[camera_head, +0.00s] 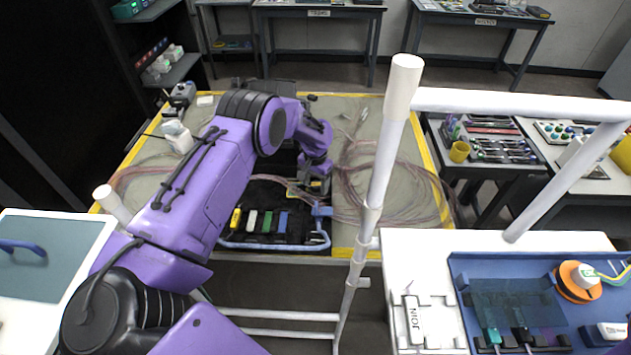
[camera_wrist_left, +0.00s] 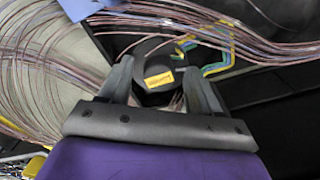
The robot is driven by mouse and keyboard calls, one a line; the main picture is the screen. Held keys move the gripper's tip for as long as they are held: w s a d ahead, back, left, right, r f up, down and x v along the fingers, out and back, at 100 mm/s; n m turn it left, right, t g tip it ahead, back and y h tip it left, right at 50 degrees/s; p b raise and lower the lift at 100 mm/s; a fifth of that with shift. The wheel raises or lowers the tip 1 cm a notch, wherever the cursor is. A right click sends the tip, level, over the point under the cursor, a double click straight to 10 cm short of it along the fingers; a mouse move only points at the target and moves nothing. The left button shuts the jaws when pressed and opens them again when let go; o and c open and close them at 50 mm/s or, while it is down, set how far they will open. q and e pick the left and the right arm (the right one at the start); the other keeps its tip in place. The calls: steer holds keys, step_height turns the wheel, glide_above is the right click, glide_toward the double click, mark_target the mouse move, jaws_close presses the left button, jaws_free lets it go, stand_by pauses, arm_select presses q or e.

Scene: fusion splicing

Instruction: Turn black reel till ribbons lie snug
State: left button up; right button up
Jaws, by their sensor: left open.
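The black reel (camera_wrist_left: 150,52) shows in the left wrist view as a dark round hub with an orange-yellow label on it. My left gripper (camera_wrist_left: 160,76) is open, with one finger on each side of the hub. Whether the fingers touch it I cannot tell. Thin pinkish-brown ribbons (camera_wrist_left: 45,65) fan out in loose loops on the left and run across the top to the right. In the head view my left gripper (camera_head: 318,184) is low over the table, and the ribbons (camera_head: 392,182) spread loosely to its right. The reel is not clear there. My right gripper is out of view.
A blue-rimmed black tray (camera_head: 275,246) with several coloured pieces lies just in front of my left gripper. Yellow and green strands (camera_wrist_left: 222,52) run beside the hub. A white pipe frame (camera_head: 375,180) stands at the right. A white bench (camera_head: 440,245) is at the front right.

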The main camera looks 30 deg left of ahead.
mark_target(315, 185)
arm_select(q)
steer(key=c, duration=1)
steer(key=shift+w+f+m+b, duration=0.1)
steer(key=shift+f+m+b, duration=0.2)
steer(key=shift+m+b, duration=0.55)
steer(key=shift+c, duration=0.2)
steer(key=shift+m+b, duration=0.4)
steer(key=shift+m, duration=0.05)
steer(key=shift+r+m, duration=0.3)
steer(key=shift+m, duration=0.3)
steer(key=o, duration=1)
steer(key=shift+o, duration=0.2)
step_height(315, 185, up, 11)
steer(key=p, duration=0.8)
steer(key=shift+f, duration=0.15)
